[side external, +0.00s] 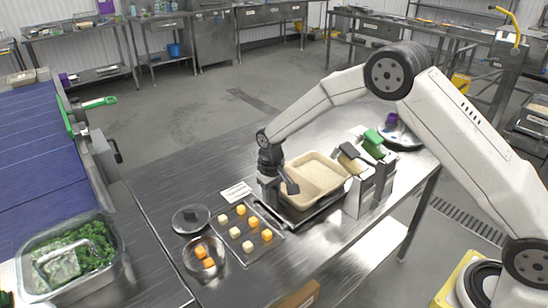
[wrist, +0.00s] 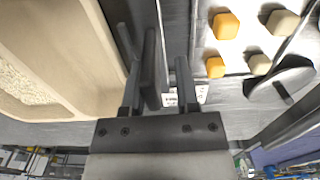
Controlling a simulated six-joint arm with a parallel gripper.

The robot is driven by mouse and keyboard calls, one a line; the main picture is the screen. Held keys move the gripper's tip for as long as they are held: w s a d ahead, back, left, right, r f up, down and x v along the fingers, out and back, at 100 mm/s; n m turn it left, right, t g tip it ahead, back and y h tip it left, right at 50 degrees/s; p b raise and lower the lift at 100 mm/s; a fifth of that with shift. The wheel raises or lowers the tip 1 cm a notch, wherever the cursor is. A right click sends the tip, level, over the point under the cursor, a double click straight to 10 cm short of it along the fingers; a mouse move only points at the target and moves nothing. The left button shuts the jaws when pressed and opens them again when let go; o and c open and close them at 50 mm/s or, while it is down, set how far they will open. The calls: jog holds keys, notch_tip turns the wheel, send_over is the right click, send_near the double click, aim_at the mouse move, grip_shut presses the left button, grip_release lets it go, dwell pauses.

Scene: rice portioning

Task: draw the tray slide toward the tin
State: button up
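A beige tub of rice (side external: 318,176) sits on a dark, low slide (side external: 318,211) on the steel table; I take this to be the tray slide. In the wrist view the tub (wrist: 105,50) fills the left. A round metal tin (side external: 190,264) with orange cubes stands at the front left. My gripper (side external: 270,195) is low at the slide's left end, between the tub and the cube tray. In the wrist view my gripper (wrist: 158,75) has its fingers apart, with a dark upright plate between them, nearer the left finger. Contact with the plate is unclear.
A flat metal tray (side external: 262,252) with yellow and pale cubes lies between slide and tin. A dark round disc (side external: 191,219) and a white label card (side external: 235,192) lie nearby. Upright metal holders (side external: 360,196) stand right of the tub. A clear bin of greens (side external: 112,268) is far left.

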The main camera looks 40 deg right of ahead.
jog(key=shift+d, duration=0.1)
dwell(0.3)
jog(key=shift+r, duration=0.2)
notch_tip(320, 180, up, 7)
jog(key=shift+f, duration=0.1)
jog(key=shift+r, duration=0.35)
dwell(0.4)
jog(key=shift+s+r, duration=0.1)
jog(key=s+d+r+t, duration=0.1)
jog(key=s+d, duration=0.1)
jog(key=s, duration=1)
jog(key=s+d+r+t, duration=0.1)
jog(key=s+d, duration=0.2)
jog(key=s, duration=0.9)
jog(key=shift+d+t, duration=0.15)
jog(key=shift+t, duration=0.15)
